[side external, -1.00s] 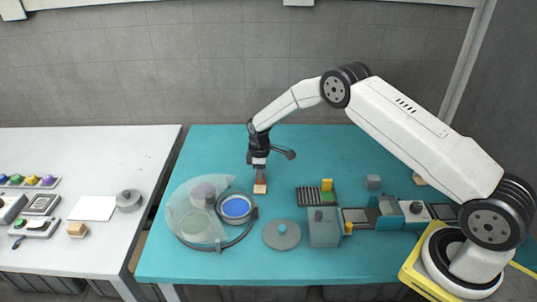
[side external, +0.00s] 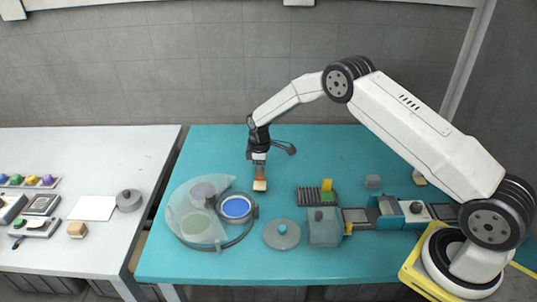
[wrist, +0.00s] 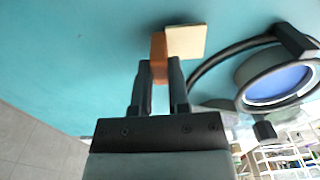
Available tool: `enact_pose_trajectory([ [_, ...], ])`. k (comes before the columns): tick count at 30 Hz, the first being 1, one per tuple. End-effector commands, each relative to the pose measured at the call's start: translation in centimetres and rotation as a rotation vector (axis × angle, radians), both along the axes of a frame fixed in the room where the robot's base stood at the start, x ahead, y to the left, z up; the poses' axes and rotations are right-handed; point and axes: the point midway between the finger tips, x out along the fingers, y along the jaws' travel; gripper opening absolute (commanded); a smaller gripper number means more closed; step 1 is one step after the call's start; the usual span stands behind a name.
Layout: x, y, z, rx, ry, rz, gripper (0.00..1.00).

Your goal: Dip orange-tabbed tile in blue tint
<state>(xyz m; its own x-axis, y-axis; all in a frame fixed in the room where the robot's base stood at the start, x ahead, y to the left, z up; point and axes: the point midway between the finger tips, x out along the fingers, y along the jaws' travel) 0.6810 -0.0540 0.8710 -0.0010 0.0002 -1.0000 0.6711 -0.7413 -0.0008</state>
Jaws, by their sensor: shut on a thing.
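My gripper (side external: 260,168) is shut on the orange tab of a tile. The tile's pale body (side external: 260,185) hangs below the jaws, and it appears to be above the teal table, though the exact height is unclear. In the wrist view the orange tab (wrist: 159,60) sits between the two dark fingers and the cream tile (wrist: 186,42) extends beyond it. The blue tint (side external: 236,207) fills a round grey-rimmed pot just left of and nearer than the tile. The pot also shows at the right of the wrist view (wrist: 278,82). The tile and the tint are apart.
A translucent curved cover (side external: 188,210) stands left of the blue pot, over other round pots. A grey round lid (side external: 282,234) lies to the right. A dark rack (side external: 308,196) and a row of teal and grey boxes stand farther right. The back of the table is clear.

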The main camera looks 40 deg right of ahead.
Motion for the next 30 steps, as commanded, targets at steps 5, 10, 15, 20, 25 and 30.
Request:
enact_pose_trajectory([
  [5, 0.1, 0.0, 1.1, 0.0, -0.003, 0.0, 0.0],
  [10, 0.0, 0.0, 2.1, 0.0, -0.003, 0.0, 0.0],
  [15, 0.0, 0.0, 3.0, 0.0, -0.001, 0.0, 0.0],
  [20, 0.0, 0.0, 3.9, 0.0, -0.003, 0.0, 0.0],
  [25, 0.0, 0.0, 4.3, 0.0, -0.001, 0.0, 0.0],
  [30, 0.0, 0.0, 4.3, 0.0, -0.001, 0.0, 0.0],
])
